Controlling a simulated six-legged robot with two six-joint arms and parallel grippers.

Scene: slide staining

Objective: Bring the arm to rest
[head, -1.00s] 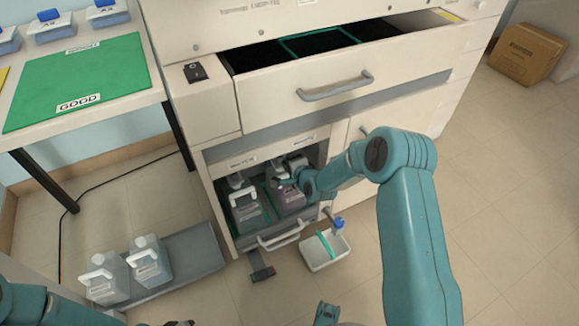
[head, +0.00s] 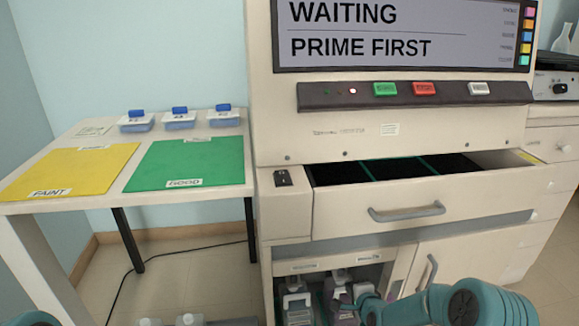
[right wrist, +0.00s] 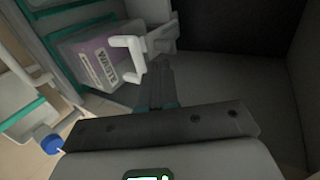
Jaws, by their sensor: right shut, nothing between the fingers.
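My right arm comes in at the lower right of the head view and reaches into the open lower bay of the cabinet. My right gripper (head: 342,301) is in that bay, small and partly dark. In the right wrist view its fingers (right wrist: 157,84) are together and empty.
Another bottle (head: 297,304) stands left in the bay. Above it is the open drawer (head: 400,218). The machine's screen (head: 400,35) reads WAITING, PRIME FIRST. A table at left bears a yellow mat (head: 70,172), a green mat (head: 190,165) and small blue-lidded containers (head: 180,119).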

